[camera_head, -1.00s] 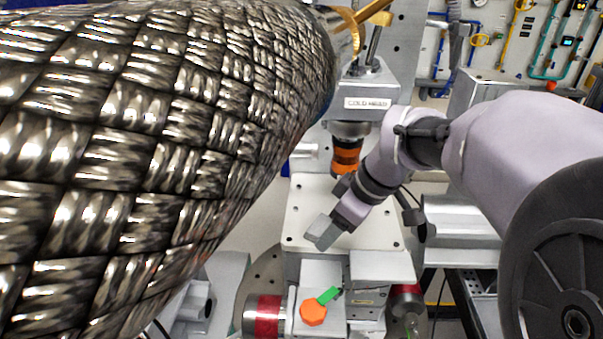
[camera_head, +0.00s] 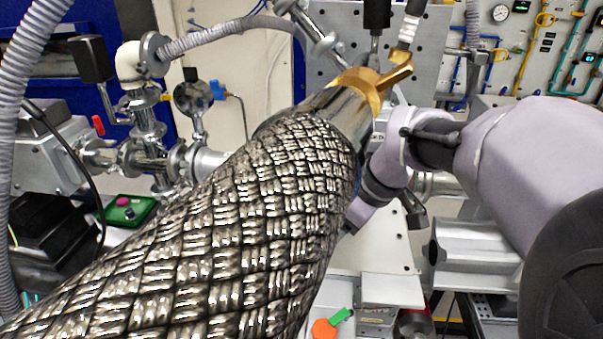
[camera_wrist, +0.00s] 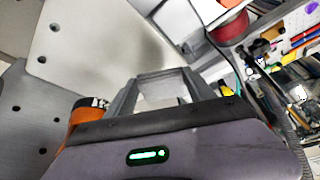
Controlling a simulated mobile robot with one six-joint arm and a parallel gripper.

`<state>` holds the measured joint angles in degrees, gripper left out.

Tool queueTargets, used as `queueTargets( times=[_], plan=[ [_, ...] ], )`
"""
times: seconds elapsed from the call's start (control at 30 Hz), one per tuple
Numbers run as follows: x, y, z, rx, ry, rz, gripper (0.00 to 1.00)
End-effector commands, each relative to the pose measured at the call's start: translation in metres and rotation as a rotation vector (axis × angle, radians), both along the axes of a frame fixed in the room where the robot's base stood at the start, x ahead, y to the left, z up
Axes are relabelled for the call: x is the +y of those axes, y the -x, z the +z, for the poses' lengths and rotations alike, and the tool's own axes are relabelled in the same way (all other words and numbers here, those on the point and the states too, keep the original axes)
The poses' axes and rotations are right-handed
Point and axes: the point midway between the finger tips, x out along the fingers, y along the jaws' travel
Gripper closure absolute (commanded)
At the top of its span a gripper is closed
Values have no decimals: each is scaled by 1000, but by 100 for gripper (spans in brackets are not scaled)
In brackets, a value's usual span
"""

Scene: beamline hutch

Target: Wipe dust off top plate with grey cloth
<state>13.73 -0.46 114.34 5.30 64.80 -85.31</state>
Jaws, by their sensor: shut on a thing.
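The top plate (camera_head: 384,250) is a pale flat plate with small holes; the braided hose covers its left side in the head view. It also shows at upper left in the wrist view (camera_wrist: 95,60). In the wrist view my gripper (camera_wrist: 160,78) is shut on a grey piece, the grey cloth (camera_wrist: 162,88), in front of the plate. I cannot tell whether the cloth touches the plate. In the head view the hose hides my fingers and the cloth. I cannot make out dust on the plate.
A thick braided metal hose (camera_head: 230,235) crosses the head view close up, ending at a brass fitting (camera_head: 370,85). An orange knob (camera_head: 323,329) and green tag (camera_head: 341,317) are below the plate. A green box with a pink button (camera_head: 126,210) stands at left.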

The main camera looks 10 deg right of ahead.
Motion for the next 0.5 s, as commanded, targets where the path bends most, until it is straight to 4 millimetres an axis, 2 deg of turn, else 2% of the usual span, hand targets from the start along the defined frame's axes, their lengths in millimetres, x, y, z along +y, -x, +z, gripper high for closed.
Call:
queueTargets(
  times=[0.27,0.5],
  plan=[
    [0,0,2,-1,0,0,82],
    [0,0,31,-3,0,-1,82]
  ],
)
